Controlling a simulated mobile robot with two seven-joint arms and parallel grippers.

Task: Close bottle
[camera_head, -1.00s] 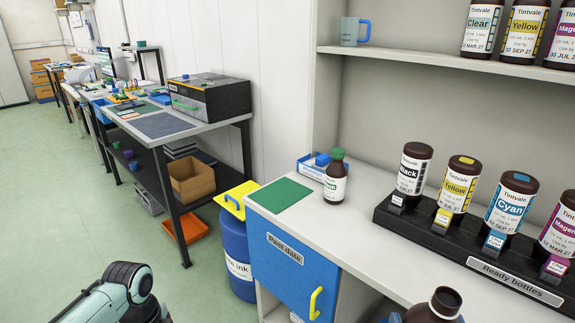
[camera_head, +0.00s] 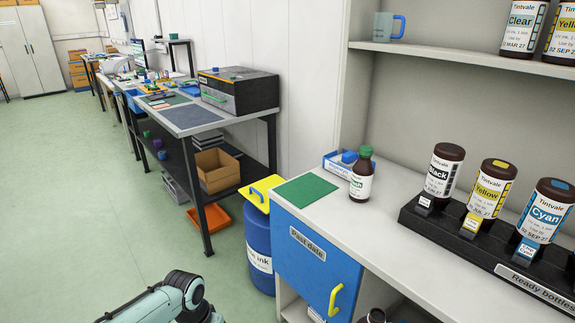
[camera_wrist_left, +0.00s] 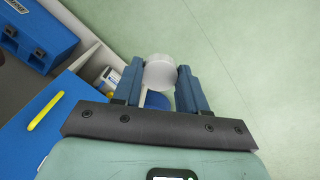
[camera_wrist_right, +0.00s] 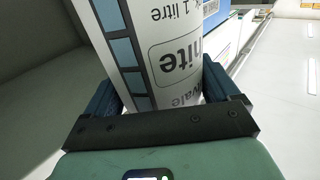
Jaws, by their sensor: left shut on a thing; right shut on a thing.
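My left gripper (camera_wrist_left: 161,80) is shut on a round white cap (camera_wrist_left: 160,70), shown in the left wrist view with its fingers at the cap's two sides. My right gripper (camera_wrist_right: 156,88) is shut on a large bottle (camera_wrist_right: 165,45). In the head view only the dark brown top of a bottle (camera_head: 375,316) shows at the bottom edge, apparently this one. The cap is not visible in the head view, and its distance from the bottle cannot be told.
A counter (camera_head: 385,222) holds a green mat (camera_head: 305,190), a green-capped brown bottle (camera_head: 361,178) and a black "Ready bottles" rack (camera_head: 500,262) with inverted bottles. Below is a blue "Past date" door (camera_head: 300,262) with a yellow handle. A blue drum (camera_head: 259,240) stands left.

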